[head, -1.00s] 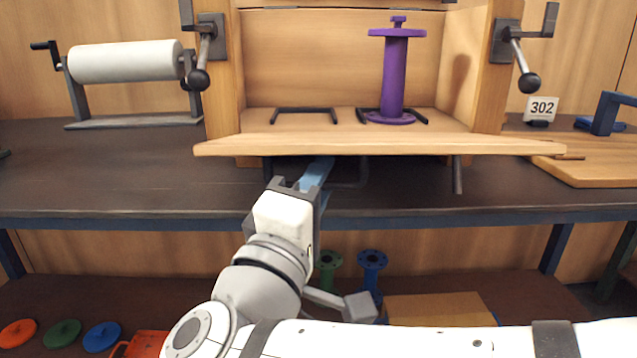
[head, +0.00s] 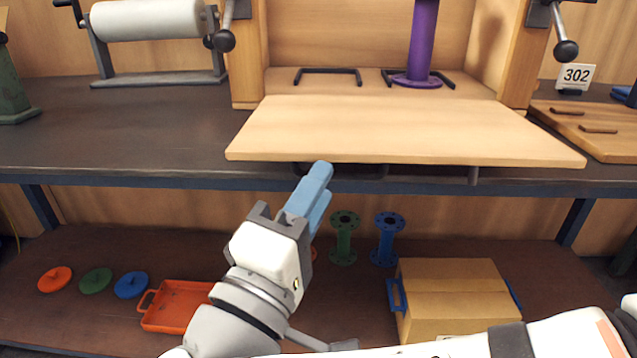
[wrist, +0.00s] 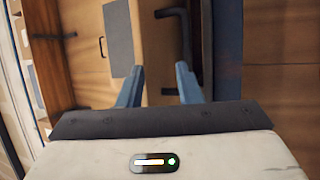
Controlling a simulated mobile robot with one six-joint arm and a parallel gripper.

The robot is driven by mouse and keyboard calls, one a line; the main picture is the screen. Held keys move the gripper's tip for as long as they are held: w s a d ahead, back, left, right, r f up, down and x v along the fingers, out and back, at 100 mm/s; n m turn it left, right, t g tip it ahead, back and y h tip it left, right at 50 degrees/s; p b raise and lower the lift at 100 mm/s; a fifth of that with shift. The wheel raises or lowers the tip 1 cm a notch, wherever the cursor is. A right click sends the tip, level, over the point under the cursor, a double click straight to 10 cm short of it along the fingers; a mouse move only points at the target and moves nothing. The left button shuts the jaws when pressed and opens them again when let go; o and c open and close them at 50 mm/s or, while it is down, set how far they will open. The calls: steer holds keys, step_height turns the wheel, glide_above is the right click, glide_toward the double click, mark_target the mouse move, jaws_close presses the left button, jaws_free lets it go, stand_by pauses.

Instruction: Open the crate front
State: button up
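The wooden crate (head: 250,60) stands on the workbench with its front panel (head: 400,130) folded down and out, its broad inner face showing. A purple flanged pipe (head: 423,40) stands upright inside, its top cut off by the frame. My gripper (head: 318,185) is just below and in front of the panel's front edge, left of its middle. In the wrist view, its blue fingers (wrist: 158,88) are apart, with nothing clearly held between them. A dark bar handle (wrist: 183,35) shows beyond the fingers on a wooden surface. Whether the fingers touch the panel is unclear.
Lever latches with dark knobs (head: 566,50) sit on the crate posts. A white roll (head: 145,20) stands left, and a board (head: 590,130) and 302 sign (head: 575,76) right. The lower shelf holds a cardboard box (head: 450,290), orange tray (head: 175,305), and green and blue pipes (head: 388,238).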

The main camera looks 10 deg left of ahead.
steer(key=shift+c, duration=0.2)
steer(key=shift+w+d, duration=0.1)
steer(key=shift+c, duration=0.8)
steer(key=w+d+f+g+h, duration=0.1)
steer(key=d+f, duration=0.1)
steer(key=w+d+f+g+h, duration=0.1)
steer(key=w+d+f+g, duration=0.1)
steer(key=w+d+f+g+h, duration=0.1)
steer(key=w+d+f+g, duration=0.1)
steer(key=shift+d+f+m, duration=0.1)
steer(key=shift+d+m, duration=0.2)
steer(key=shift+m, duration=0.1)
jaws_close()
steer(key=s+d+f+m+g+y, duration=0.1)
steer(key=d+f+m+g+y, duration=0.3)
steer(key=f, duration=0.7)
steer(key=d+f+m+g+y, duration=0.4)
steer(key=d+f+m+g, duration=0.4)
steer(key=d+f+g, duration=0.2)
steer(key=shift+s+d+f+g+y, duration=0.3)
steer(key=shift+s+f+y, duration=0.1)
steer(key=shift+f, duration=0.05)
steer(key=shift+a, duration=0.1)
